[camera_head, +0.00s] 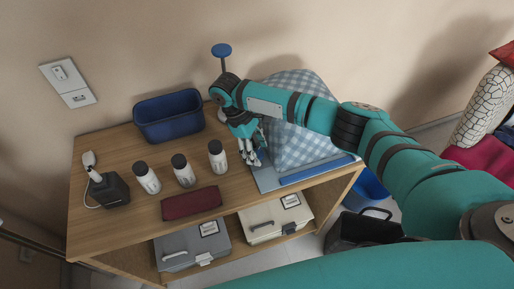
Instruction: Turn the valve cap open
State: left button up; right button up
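A round blue cap (221,50) on a short stem stands out near the wall, above the back of the wooden cabinet; I take it for the valve cap. My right arm comes in from the right, and its wrist bends down just below the cap and stem. My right gripper (252,160) points down over the cabinet top, in front of the checked cloth item and well below the cap. It does not touch the cap. Its fingertips are small and close together, so their opening is unclear. No held object shows. My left gripper is not in view.
The wooden cabinet (110,160) bears a blue bin (168,132), several white bottles with dark caps, a dark red folded item (191,204), a black device (108,190) and a blue-and-white checked item (290,85). Storage boxes sit below. A wall switch plate (68,83) is at left.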

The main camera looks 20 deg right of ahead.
jog(key=c, duration=1)
jog(key=shift+r+m+g+p, duration=0.25)
jog(key=shift+m+p, duration=0.45)
jog(key=shift+p, duration=0.4)
jog(key=shift+m+g+y+p, duration=0.25)
jog(key=shift+m+y+p, duration=0.35)
jog(key=shift+m+p, duration=0.65)
jog(key=shift+m+y+p, duration=0.4)
jog(key=shift+m+p, duration=0.6)
jog(key=shift+m, duration=0.05)
jog(key=shift+w+f+m+y+p, duration=0.15)
jog(key=shift+m+y+p, duration=0.35)
jog(key=shift+m+p, duration=0.65)
jog(key=shift+m, duration=0.35)
